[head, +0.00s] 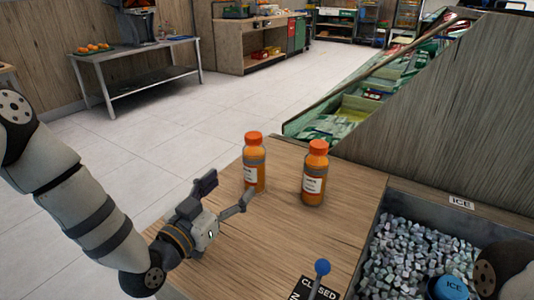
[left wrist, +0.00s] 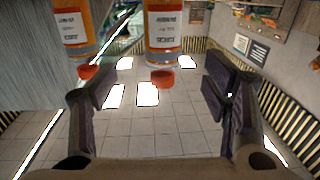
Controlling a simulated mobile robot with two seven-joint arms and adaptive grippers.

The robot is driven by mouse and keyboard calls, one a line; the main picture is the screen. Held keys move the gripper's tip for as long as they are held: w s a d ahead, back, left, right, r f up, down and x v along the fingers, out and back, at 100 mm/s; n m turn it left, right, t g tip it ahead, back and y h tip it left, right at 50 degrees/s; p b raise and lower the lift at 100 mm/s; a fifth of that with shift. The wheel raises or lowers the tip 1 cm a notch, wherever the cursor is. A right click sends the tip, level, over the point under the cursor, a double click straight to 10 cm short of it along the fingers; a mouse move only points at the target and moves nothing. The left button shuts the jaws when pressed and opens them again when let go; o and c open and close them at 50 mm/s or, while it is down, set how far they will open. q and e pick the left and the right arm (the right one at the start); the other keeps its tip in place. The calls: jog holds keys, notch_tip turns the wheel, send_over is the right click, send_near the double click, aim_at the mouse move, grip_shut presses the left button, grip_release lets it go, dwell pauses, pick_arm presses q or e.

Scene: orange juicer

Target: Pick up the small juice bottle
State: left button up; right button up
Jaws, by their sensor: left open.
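Two orange juice bottles with orange caps and white labels stand upright on the wooden counter, one at the left (head: 254,168) and one at the right (head: 315,180). They look alike, and I cannot tell which is the small one. My left gripper (head: 227,196) is open and empty, its fingers spread just short of the left bottle. In the left wrist view, which is upside down, that bottle (left wrist: 164,28) lies ahead between the open fingers (left wrist: 168,88). The other bottle (left wrist: 72,30) is off to the picture's left. My right gripper is not in view.
A wooden panel (head: 450,100) rises behind the bin.

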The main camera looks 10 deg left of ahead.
aim_at(248, 166)
pick_arm(q)
jog(key=b+x, duration=0.1)
jog(key=x, duration=1)
jog(key=shift+w, duration=0.4)
jog(key=shift+r, duration=0.1)
jog(key=c, duration=1.5)
